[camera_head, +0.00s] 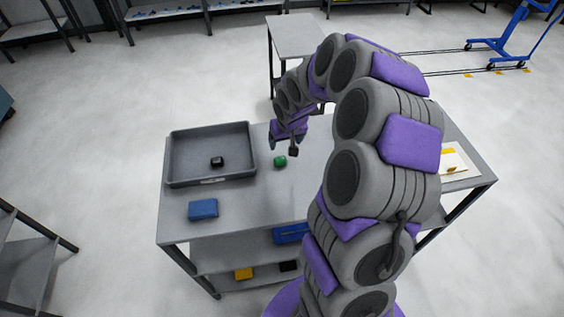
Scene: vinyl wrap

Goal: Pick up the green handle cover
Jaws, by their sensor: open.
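The green handle cover (280,161) is a small green piece lying on the grey table (250,220), just right of the grey tray. My gripper (284,145) is open and hangs from my purple and grey arm, close above the green piece. The two look apart, but the exact height between them is hard to judge. The fingers appear empty.
A grey tray (186,180) on the table's left holds a small black piece (217,161). A blue block (203,209) lies in front of it. White and yellow sheets (455,165) lie at the right. My arm hides much of the table's right half.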

